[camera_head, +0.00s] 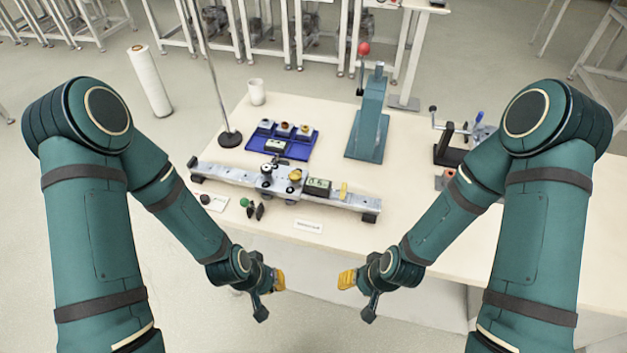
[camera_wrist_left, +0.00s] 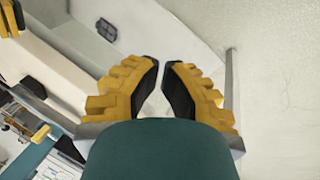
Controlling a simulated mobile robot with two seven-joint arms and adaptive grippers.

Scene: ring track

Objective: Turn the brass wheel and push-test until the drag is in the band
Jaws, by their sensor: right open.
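A long grey metal track (camera_head: 225,179) lies across the table near its front edge. My left gripper (camera_head: 272,292) and right gripper (camera_head: 355,292) are in front of the table, apart from the track. The left wrist view shows the left gripper's yellow fingers (camera_wrist_left: 160,62) with a narrow empty gap between the tips. The right is open.
A blue tray (camera_head: 259,151) with small parts lies behind the track. A teal press with a red knob (camera_head: 371,110) stands behind right, a clamp device (camera_head: 452,145) farther right. A thin pole on a black base (camera_head: 230,139) and a white cup (camera_head: 257,92) stand at left.

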